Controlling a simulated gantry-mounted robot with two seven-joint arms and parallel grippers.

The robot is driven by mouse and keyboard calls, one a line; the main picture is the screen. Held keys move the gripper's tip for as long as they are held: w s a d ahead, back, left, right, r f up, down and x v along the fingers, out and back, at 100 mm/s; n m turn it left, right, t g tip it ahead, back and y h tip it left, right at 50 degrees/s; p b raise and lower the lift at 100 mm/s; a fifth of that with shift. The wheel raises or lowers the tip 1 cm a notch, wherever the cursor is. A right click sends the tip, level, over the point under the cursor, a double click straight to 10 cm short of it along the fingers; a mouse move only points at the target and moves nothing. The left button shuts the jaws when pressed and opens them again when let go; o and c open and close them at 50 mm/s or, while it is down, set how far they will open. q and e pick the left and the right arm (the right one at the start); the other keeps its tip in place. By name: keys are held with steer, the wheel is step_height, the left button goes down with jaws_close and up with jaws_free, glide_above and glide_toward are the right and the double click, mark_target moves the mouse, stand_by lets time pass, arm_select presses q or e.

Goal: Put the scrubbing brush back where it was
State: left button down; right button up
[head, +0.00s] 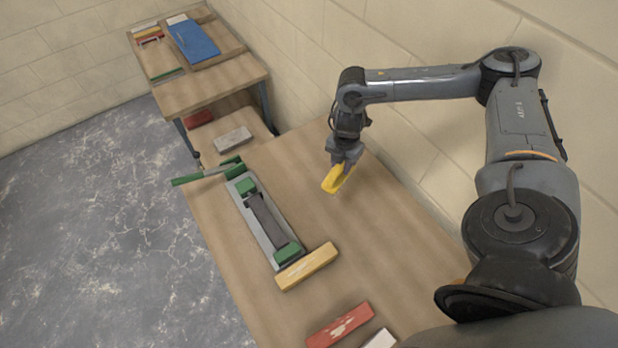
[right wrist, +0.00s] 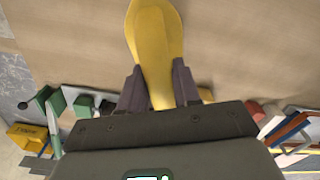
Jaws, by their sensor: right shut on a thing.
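A yellow, rounded, long-shaped thing, which I take to be the scrubbing brush (head: 337,179), is in the jaws of my right gripper (head: 343,165). In the head view it hangs over the bare wooden worktop, tilted; I cannot tell whether it touches the top. In the right wrist view the brush (right wrist: 155,35) runs up from between the two dark fingers (right wrist: 157,78), its broad end away from the gripper. No bristles show. My left gripper is not in view.
A grey and green tool with a green handle (head: 262,222) lies left of the brush on the worktop (head: 385,235). A yellow block (head: 306,267) touches its near end. A red block (head: 340,325) lies nearer. A pale block (head: 232,139) is farther back. A wall stands right.

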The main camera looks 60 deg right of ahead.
steer(key=shift+w+d+f, duration=0.1)
steer(key=shift+f, duration=0.4)
steer(key=shift+w+d+f+b, duration=0.2)
steer(key=shift+w+f, duration=1.55)
steer(key=shift+w, duration=0.05)
steer(key=shift+w+d+f+b, duration=0.15)
steer(key=shift+w+f, duration=1.6)
steer(key=shift+w+d+f+b, duration=0.2)
steer(key=shift+w+f, duration=1.55)
steer(key=shift+w, duration=0.05)
steer(key=shift+f, duration=0.1)
steer(key=o, duration=1)
